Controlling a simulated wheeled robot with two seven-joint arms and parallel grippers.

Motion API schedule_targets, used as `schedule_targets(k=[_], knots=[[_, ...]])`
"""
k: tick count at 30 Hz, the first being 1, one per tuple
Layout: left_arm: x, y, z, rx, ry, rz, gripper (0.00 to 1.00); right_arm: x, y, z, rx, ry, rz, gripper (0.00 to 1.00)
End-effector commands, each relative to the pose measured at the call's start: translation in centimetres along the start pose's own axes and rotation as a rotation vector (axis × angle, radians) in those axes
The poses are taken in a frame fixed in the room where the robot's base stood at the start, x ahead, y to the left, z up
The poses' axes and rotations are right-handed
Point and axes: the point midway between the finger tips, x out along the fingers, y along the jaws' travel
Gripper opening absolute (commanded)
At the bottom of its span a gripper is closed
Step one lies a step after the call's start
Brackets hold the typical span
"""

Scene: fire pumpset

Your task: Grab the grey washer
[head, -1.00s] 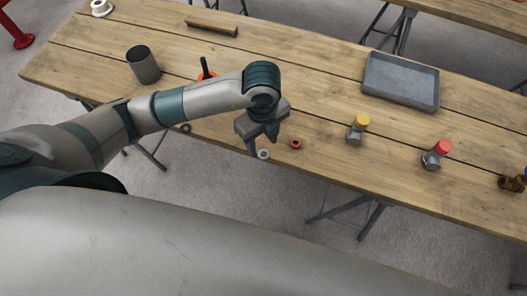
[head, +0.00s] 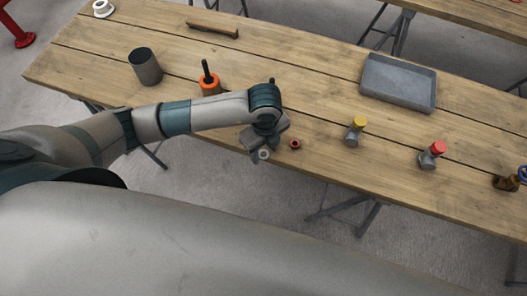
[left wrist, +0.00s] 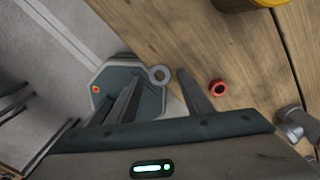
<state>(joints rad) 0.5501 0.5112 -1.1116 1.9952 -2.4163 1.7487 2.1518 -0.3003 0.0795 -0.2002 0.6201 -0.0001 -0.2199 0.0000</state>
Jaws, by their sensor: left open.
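The grey washer (head: 264,155) lies flat near the front edge of the wooden table, just below my left gripper (head: 262,147) in the head view. In the left wrist view the washer (left wrist: 159,75) shows between the two fingertips of the left gripper (left wrist: 156,80). The gripper is open, with nothing held. I cannot tell how high the fingertips are above the table. My right gripper is in neither view.
A small red ring (head: 295,144) lies close to the right of the washer. Fittings with a yellow cap (head: 360,123) and a red cap (head: 439,147) stand further right. A grey tray (head: 399,101), a dark cup (head: 145,68) and an orange-based item (head: 209,86) are farther back.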

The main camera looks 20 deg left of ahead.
Motion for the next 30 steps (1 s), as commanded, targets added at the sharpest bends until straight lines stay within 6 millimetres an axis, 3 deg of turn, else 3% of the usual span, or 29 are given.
schedule_targets(k=[18,24,30], knots=[[0.13,-0.01,0.0,0.0,0.0,0.0,0.46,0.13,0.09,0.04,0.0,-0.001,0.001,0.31],[0.1,0.0,0.0,0.0,0.0,0.0,0.03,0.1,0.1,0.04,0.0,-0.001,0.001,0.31],[0.1,0.01,0.0,0.0,0.0,0.0,0.03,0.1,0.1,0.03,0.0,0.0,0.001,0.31]])
